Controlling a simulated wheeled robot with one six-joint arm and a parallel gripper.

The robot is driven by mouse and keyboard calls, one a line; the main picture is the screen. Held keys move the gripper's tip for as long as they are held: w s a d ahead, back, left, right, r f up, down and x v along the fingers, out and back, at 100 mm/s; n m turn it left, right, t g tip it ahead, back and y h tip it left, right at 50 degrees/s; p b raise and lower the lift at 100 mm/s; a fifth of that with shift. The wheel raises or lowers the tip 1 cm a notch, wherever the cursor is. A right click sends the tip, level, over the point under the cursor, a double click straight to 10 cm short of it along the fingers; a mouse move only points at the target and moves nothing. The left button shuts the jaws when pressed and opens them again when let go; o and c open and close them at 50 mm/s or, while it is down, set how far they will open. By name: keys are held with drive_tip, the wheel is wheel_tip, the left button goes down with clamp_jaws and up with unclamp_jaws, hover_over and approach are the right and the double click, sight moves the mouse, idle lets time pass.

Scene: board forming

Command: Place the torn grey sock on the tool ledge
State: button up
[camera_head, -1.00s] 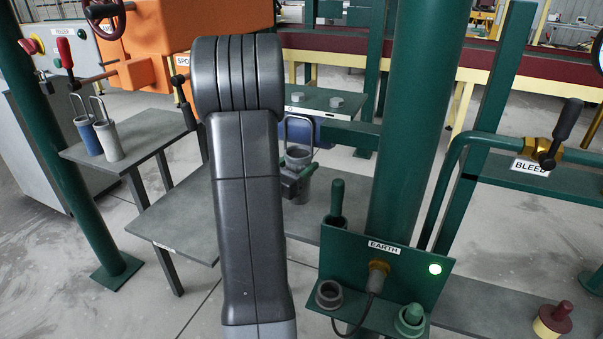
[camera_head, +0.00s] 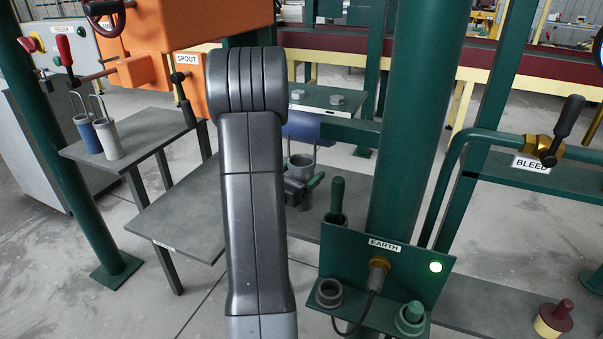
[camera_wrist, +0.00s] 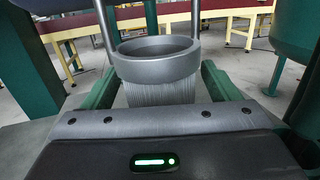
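The grey sock (camera_head: 301,162) is a cup-like piece with a thick rim, seen just right of my arm. In the wrist view the grey sock (camera_wrist: 155,62) has a smooth collar over a finely ribbed, fraying body, with two thin upright rods behind it. My gripper (camera_wrist: 160,92) has its green fingers on either side of the sock, spread, with narrow gaps beside the ribbed body. The sock stands upright at the low grey shelf (camera_head: 180,215); its base is partly hidden, so contact is unclear. I cannot read the label on the shelf's front edge.
The green EARTH panel (camera_head: 345,262) and a thick green post (camera_head: 415,120) are close on the right. A SPOUT-labelled orange machine (camera_head: 215,25) stands behind.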

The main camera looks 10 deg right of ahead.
drive_tip(key=shift+r, duration=0.15)
drive_tip(key=r+v, duration=0.1)
drive_tip(key=v, duration=1.1)
drive_tip(key=shift+f+b, duration=0.35)
drive_tip(key=shift+f, duration=0.15)
drive_tip(key=p+x, duration=0.1)
drive_tip(key=x, duration=1.1)
drive_tip(key=shift+f, duration=0.2)
drive_tip(key=shift+r, duration=0.2)
drive_tip(key=shift+f, duration=0.1)
